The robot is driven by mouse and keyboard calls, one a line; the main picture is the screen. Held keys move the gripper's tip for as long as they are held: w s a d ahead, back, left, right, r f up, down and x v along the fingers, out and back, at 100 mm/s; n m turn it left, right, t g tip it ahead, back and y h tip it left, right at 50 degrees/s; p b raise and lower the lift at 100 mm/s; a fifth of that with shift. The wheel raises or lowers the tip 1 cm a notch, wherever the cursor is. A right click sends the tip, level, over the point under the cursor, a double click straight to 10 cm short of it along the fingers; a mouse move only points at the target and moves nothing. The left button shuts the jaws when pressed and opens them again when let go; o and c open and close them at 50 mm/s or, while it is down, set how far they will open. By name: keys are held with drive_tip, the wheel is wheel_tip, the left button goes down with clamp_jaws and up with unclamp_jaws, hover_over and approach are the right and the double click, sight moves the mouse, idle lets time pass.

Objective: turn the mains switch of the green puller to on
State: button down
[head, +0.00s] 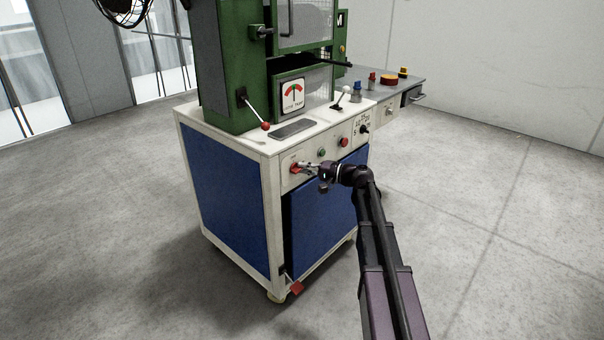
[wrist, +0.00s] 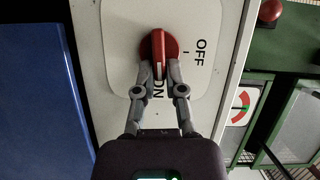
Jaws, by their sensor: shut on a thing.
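The green puller (head: 235,60) stands on a white cabinet with blue panels. Its mains switch (head: 294,168) is a red rotary knob at the left end of the cabinet's front panel. In the wrist view the red switch (wrist: 158,42) sits on a white plate marked OFF to the right and ON below. The white mark on its handle is at the lower end, towards ON. My gripper (head: 305,168) reaches the switch from the right. In the wrist view my gripper (wrist: 159,72) is shut on the lower end of the handle, partly covering the ON label.
A green button (head: 321,152), a red button (head: 343,142) and a black selector (head: 364,129) are to the right on the panel. A red-knobbed lever (head: 265,125) and a dark flat slab (head: 292,129) are above. The floor around the cabinet is clear.

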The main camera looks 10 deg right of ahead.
drive_tip(key=shift+a+f+m, duration=0.15)
drive_tip(key=shift+a+m, duration=0.15)
drive_tip(key=shift+m, duration=0.1)
drive_tip(key=c, duration=0.7)
unclamp_jaws()
drive_tip(key=shift+d, duration=0.2)
drive_tip(key=v, duration=1.1)
drive_tip(key=shift+s+d+f, duration=0.15)
drive_tip(key=shift+s+d, duration=0.05)
drive_tip(key=shift+d, duration=0.1)
